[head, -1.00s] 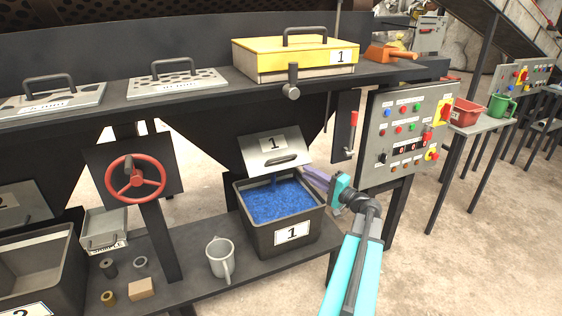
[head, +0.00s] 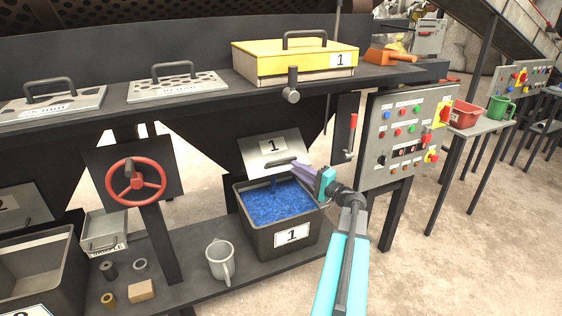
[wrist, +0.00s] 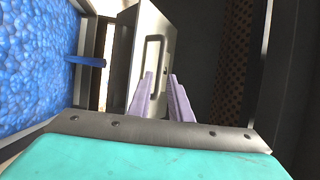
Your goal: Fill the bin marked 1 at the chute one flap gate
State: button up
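The bin marked 1 (head: 291,236) stands on the low shelf under the chute, with blue granules (head: 275,203) up near its rim. The flap gate marked 1 (head: 258,146) is tilted outward above it, and a thin blue stream falls from under it. The granules (wrist: 35,60) and stream (wrist: 88,61) also show in the wrist view. My gripper (head: 300,168) is at the flap's right side, close to its handle. In the wrist view, my gripper's fingers (wrist: 160,92) are apart, with the flap handle (wrist: 153,65) just beyond them. I cannot tell whether they touch it.
A grey jug (head: 219,260) stands left of the bin on the shelf (head: 190,292). A red handwheel (head: 136,180) is farther left. A control panel (head: 405,135) stands right of my gripper, and a red-handled lever (head: 352,125) hangs between panel and chute.

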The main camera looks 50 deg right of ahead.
aim_at(283, 160)
jog(key=w, duration=0.8)
jog(key=shift+r+p, duration=0.4)
